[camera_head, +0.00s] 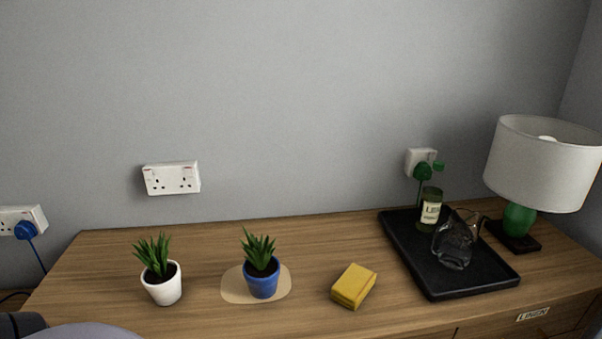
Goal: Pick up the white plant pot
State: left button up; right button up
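The white plant pot (163,289) stands upright on the left part of the wooden dresser top, with a spiky green plant (153,255) in it. Nothing touches it. Neither gripper shows in the head view. A dark and grey rounded shape at the bottom left corner looks like part of my own body, below and left of the pot.
A blue plant pot (262,284) stands on a tan mat (233,287) to the right. Beyond it lie a yellow block (353,286), a black tray (487,283) holding a bottle (430,212) and a dark glassy object (454,245), and a lamp (541,165). The wood between the pots is clear.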

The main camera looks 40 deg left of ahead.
aim_at(161, 277)
jog(key=j+u, duration=0.2)
jog(key=u, duration=1.9)
